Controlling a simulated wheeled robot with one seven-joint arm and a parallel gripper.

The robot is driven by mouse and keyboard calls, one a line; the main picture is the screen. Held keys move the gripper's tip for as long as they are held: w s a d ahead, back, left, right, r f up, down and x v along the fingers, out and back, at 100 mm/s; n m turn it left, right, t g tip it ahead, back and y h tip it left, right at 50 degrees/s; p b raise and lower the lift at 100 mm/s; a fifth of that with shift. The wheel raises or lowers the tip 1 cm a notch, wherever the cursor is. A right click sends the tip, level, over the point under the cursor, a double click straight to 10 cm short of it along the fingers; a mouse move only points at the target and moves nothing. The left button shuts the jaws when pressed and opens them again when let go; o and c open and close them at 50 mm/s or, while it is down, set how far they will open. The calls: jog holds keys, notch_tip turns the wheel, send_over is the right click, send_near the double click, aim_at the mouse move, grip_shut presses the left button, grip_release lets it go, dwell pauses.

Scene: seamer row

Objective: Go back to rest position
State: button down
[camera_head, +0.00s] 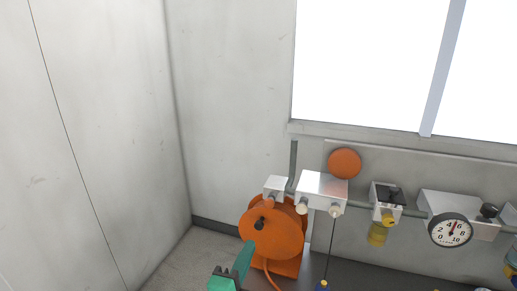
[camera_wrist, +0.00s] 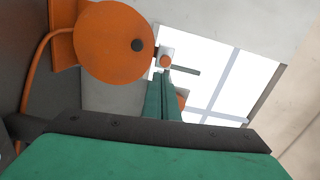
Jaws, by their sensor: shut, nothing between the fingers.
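My gripper (camera_head: 247,248) is green and shows at the bottom of the head view, pointing up in front of the lower left of an orange reel (camera_head: 278,232). In the wrist view my gripper (camera_wrist: 162,76) has its two long fingers together, with nothing between them. The orange reel (camera_wrist: 112,42) appears large at the upper left there, to the left of the fingertips. I cannot tell whether the fingers touch anything; most of my arm is out of view.
A pipe with white blocks (camera_head: 322,187), an orange disc (camera_head: 344,163), a yellow-bowled unit (camera_head: 379,232) and a pressure gauge (camera_head: 450,230) runs along the back wall. A bright window (camera_head: 370,60) is above. Plain wall panels (camera_head: 90,120) stand at left. An orange hose (camera_wrist: 35,65) hangs beside the reel.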

jog(key=s+d+f+n+y, duration=0.1)
jog(key=s+f+n+y, duration=0.2)
jog(key=s+f+n, duration=0.55)
jog(key=s+d+f+n+y, duration=0.15)
jog(key=s+f+n, duration=0.3)
jog(key=f, duration=0.75)
jog(key=s+f+n+g, duration=0.1)
jog(key=s+f+n, duration=0.1)
jog(key=s, duration=1)
jog(key=s+f+n, duration=0.3)
jog(key=s+n, duration=0.2)
jog(key=s, duration=0.6)
jog(key=shift+s+d+g+y, duration=0.35)
jog(key=shift+g, duration=0.05)
